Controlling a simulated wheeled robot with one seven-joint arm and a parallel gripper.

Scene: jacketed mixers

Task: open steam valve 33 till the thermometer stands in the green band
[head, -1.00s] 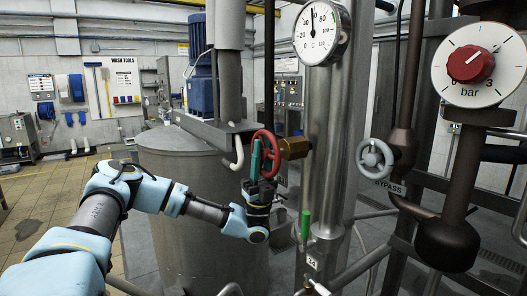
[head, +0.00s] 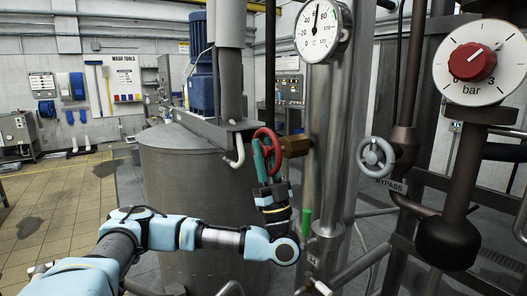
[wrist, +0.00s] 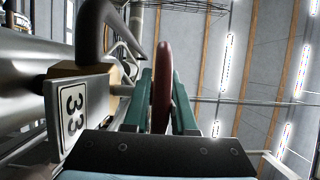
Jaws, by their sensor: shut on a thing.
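The red handwheel (head: 268,136) of the steam valve sits on a brass body (head: 296,147) on the steel pipe. In the wrist view a plate (wrist: 74,112) reads 33. My gripper (head: 266,156) reaches up from below, its green fingers shut on the wheel's rim. In the wrist view the rim (wrist: 163,85) stands between the two fingertips (wrist: 160,88). The thermometer (head: 322,30) is a white °C dial on the pipe. Its black needle points nearly straight up, short of the green band at the upper right.
A grey bypass handwheel (head: 375,155) and a bar dial with a red knob (head: 473,63) stand to the right. A green-handled lever (head: 306,222) is on the pipe below the valve. A steel mixer tank (head: 190,190) stands behind my arm. The tiled floor at left is clear.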

